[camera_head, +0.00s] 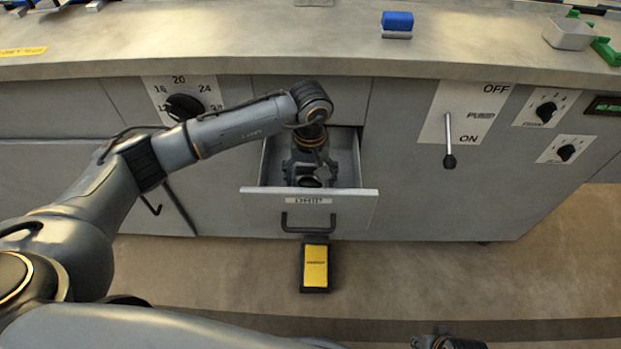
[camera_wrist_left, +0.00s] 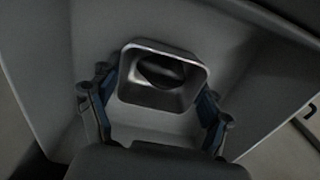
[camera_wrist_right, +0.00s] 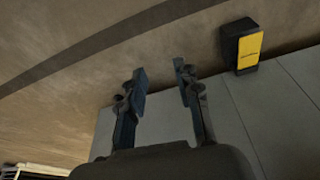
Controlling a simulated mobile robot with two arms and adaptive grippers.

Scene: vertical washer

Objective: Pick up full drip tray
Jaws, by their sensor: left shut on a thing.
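The drawer labelled DRIP (camera_head: 356,207) is pulled open from the cabinet front. The drip tray, a small grey metal square tray (camera_wrist_left: 188,95), sits in the drawer with dark liquid inside. My left gripper (camera_head: 310,178) reaches down into the drawer. In the left wrist view its fingers (camera_wrist_left: 160,100) press on the tray's two opposite sides, so it is shut on the tray. In the head view the arm mostly hides the tray. My right gripper (camera_wrist_right: 160,80) is open and empty above the floor, its fingers apart.
A yellow and black pedal-like block (camera_head: 315,268) is on the floor below the drawer. A blue block (camera_head: 397,22) and a grey tray (camera_head: 569,33) are on the counter. A pump lever (camera_head: 449,150) and knobs are on the cabinet front.

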